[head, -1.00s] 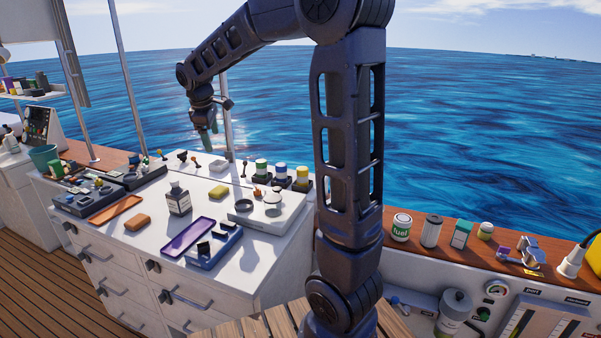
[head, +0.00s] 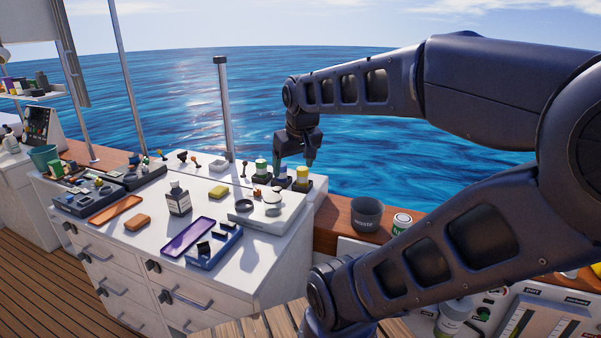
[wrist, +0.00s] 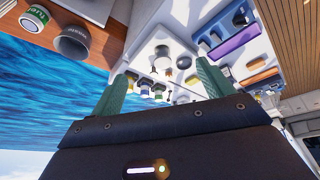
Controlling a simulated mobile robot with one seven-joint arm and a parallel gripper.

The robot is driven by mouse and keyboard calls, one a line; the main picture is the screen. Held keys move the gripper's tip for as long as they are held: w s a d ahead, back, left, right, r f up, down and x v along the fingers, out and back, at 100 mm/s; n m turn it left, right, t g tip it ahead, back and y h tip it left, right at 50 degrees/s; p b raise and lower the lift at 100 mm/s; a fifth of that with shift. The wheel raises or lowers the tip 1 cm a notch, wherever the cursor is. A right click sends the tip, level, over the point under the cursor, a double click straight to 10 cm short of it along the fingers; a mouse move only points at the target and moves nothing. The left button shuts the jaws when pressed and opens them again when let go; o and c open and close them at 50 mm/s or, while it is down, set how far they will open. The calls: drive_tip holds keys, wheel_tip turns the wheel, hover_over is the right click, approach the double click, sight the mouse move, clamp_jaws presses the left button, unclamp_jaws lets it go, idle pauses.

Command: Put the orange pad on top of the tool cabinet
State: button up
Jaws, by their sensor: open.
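A small orange pad (head: 137,222) lies flat on the white top of the drawer cabinet (head: 225,268), between an orange tray (head: 115,210) and a purple tray (head: 187,237). The pad also shows in the wrist view (wrist: 256,65), beyond the right finger. My gripper (head: 295,161) is open and empty, fingers down. It is high, near the cabinet's back right corner, well to the right of the pad. In the wrist view its green fingers stand apart (wrist: 165,75), with nothing between them.
A dark bottle (head: 179,199) stands near the pad. A blue tray (head: 214,250), a grey tray (head: 268,221) and several jars crowd the right side. Dark organisers (head: 84,200) fill the left. A waste bin (head: 367,215) and a fuel can (head: 402,221) stand on the wooden ledge.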

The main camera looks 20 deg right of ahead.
drive_tip(key=shift+s+d+f+m, duration=0.2)
drive_tip(key=shift+s+f+m, duration=0.2)
drive_tip(key=shift+s, duration=0.3)
drive_tip(key=shift+s+d+f+m, duration=0.2)
drive_tip(key=shift+s+f+m, duration=0.15)
drive_tip(key=shift+s, duration=0.3)
idle(0.3)
